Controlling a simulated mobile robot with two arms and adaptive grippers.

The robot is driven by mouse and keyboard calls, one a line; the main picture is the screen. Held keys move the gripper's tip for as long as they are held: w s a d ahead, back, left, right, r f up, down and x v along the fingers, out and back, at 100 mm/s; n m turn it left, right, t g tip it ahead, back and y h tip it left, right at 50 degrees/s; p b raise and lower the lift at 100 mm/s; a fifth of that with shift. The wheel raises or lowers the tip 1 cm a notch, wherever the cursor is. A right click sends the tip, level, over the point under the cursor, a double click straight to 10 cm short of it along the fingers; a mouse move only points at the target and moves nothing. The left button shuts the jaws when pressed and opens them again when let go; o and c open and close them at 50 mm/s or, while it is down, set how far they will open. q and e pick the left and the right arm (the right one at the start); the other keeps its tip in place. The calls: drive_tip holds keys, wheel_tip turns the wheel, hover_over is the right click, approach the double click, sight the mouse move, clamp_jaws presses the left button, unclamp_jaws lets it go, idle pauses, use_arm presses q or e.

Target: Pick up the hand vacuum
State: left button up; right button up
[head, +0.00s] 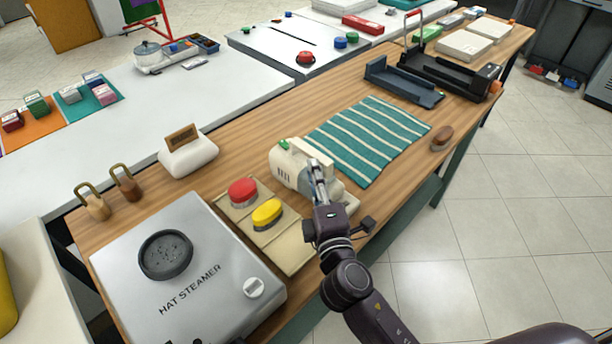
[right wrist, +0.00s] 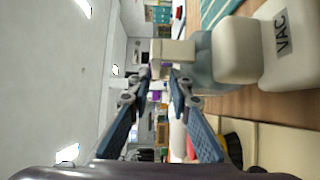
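The hand vacuum (head: 287,168) is a cream appliance with a green button and a raised handle, lying on the wooden table in the middle of the head view. Its body, marked VAC, fills the upper right of the right wrist view (right wrist: 268,48). My right gripper (head: 317,166) is at the vacuum's right side, close to the handle, covering part of it. In the right wrist view its fingers (right wrist: 162,76) stand apart, with a cream block, seemingly the handle (right wrist: 174,52), just ahead of the tips. Contact cannot be told.
A cream panel with red (head: 242,191) and yellow (head: 267,214) buttons is left of the vacuum. The hat steamer (head: 205,270) stands in front. A striped green towel (head: 368,137) lies behind to the right. A brown-handled brush (head: 441,138) sits near the table edge.

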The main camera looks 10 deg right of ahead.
sight(308, 149)
drive_tip(key=shift+w+r, duration=0.25)
drive_tip(key=shift+w, duration=0.45)
drive_tip(key=shift+w+p, duration=0.5)
drive_tip(key=shift+w, duration=0.25)
drive_tip(key=w+p, duration=0.1)
drive_tip(key=w, duration=0.2)
drive_tip(key=shift+w+r, duration=0.1)
drive_tip(key=shift+w, duration=0.65)
drive_tip(key=shift+c, duration=0.4)
clamp_jaws()
drive_tip(key=shift+r, duration=0.1)
